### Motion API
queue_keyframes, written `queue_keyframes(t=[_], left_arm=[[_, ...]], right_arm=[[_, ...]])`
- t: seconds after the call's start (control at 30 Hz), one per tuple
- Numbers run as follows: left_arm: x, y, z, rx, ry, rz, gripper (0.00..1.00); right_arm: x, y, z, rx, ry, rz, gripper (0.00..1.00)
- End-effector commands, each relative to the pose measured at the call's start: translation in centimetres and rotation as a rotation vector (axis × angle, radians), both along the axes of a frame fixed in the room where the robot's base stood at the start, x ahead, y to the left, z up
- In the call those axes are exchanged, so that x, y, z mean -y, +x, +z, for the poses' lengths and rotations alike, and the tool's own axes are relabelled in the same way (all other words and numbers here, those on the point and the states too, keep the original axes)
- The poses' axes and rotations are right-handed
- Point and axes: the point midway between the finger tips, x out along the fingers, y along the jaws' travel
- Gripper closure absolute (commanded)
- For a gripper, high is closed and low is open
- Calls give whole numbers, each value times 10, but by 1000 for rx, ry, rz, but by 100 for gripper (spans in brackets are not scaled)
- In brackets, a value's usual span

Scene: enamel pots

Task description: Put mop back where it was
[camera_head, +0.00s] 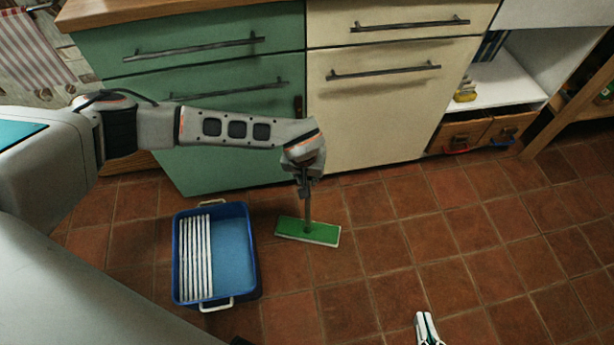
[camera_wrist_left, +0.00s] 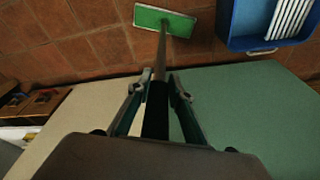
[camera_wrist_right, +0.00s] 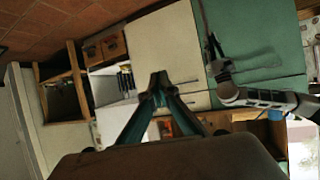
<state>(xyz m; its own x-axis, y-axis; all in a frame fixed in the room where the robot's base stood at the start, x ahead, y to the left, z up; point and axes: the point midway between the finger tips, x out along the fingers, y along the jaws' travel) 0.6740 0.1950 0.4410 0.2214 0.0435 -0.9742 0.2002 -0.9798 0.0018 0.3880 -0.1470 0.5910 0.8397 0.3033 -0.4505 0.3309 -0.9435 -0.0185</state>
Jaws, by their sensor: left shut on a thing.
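The mop has a flat green head (camera_head: 308,231) with a pale edge and a thin grey-brown handle. Its head is on or just above the tiled floor, in front of the cabinets; I cannot tell which. My left gripper (camera_head: 304,184) is shut around the handle, which is near upright. In the left wrist view the handle (camera_wrist_left: 161,55) runs between the fingers (camera_wrist_left: 157,88) to the green head. A blue bucket (camera_head: 252,272) with a white slatted wringer stands left of the mop head, apart from it. My right gripper (camera_head: 427,324) is shut and empty, low over open floor; its tips meet in the right wrist view (camera_wrist_right: 158,80).
Green drawers (camera_head: 215,78) and cream drawers (camera_head: 390,110) stand close behind the mop. An open white shelf (camera_head: 505,85) with wooden crates (camera_head: 460,135) below is at right, beside a wooden rack (camera_head: 570,105). The floor right of the mop is clear.

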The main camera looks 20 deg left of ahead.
Motion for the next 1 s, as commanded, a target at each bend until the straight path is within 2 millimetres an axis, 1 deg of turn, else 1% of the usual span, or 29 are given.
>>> queue_keyframes(t=[0.03,0.07,0.1,0.4,0.5,0.63,0.73,0.9,1.0], left_arm=[[0,0,0,0,0,0,72],[0,0,0,0,0,0,65],[0,0,0,0,0,0,63],[0,-1,0,-1,1,0,63],[0,0,5,0,1,0,63],[1,-1,29,10,0,0,63],[1,-3,53,16,0,-1,63],[3,-11,88,15,0,-1,63],[4,-17,103,12,1,0,63]], right_arm=[[0,-1,-2,-4,-2,1,100],[0,-2,-2,-5,-2,1,100],[0,-2,-3,-6,-4,2,100],[1,-3,-4,-8,-5,3,100],[1,-1,-2,-4,-5,3,100],[3,5,11,23,-17,4,100],[8,7,15,30,-41,6,100],[23,-5,-5,-15,-110,17,100],[31,-11,-13,-34,-140,21,100]])
